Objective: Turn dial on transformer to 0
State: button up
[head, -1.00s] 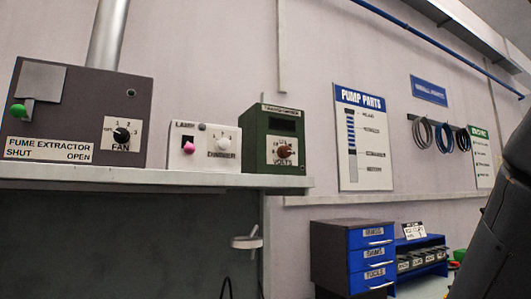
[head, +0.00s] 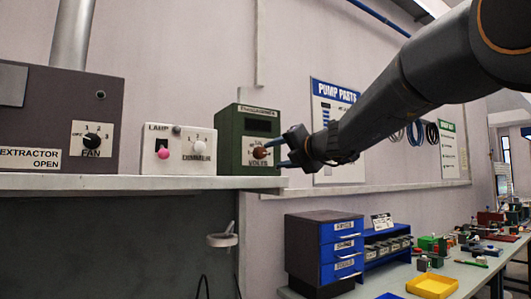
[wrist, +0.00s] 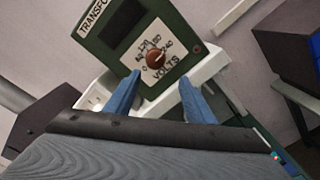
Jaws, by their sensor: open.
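The green transformer (head: 247,139) stands at the right end of the shelf. Its brown-red dial (head: 260,153) sits on a white plate marked VOLTS. In the wrist view the dial (wrist: 156,58) shows between and beyond my fingertips, with a scale around it that includes 0, 120 and 240; the exact pointer setting is too small to tell. My gripper (head: 277,152) is in front of the transformer, just right of the dial in the head view. In the wrist view its two blue fingers (wrist: 158,92) are spread apart with nothing between them, short of the dial.
Left of the transformer on the shelf (head: 120,182) are the lamp dimmer box (head: 179,150) and the fume extractor (head: 60,115). A blue drawer unit (head: 324,250) stands lower right. A cluttered bench (head: 460,275) extends right.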

aim_at(263, 153)
jog(key=shift+m, duration=0.3)
jog(key=shift+r+p+x, duration=0.25)
jog(key=shift+p+x, duration=0.15)
jog(key=shift+x, duration=0.9)
jog(key=shift+r+p+x, duration=0.3)
jog(key=shift+p+x, duration=0.1)
jog(key=shift+x, duration=0.95)
jog(key=shift+r+p+x, duration=0.25)
jog(key=shift+p+x, duration=0.15)
jog(key=shift+x, duration=0.9)
jog(key=shift+c, duration=0.4)
jog(key=c, duration=1)
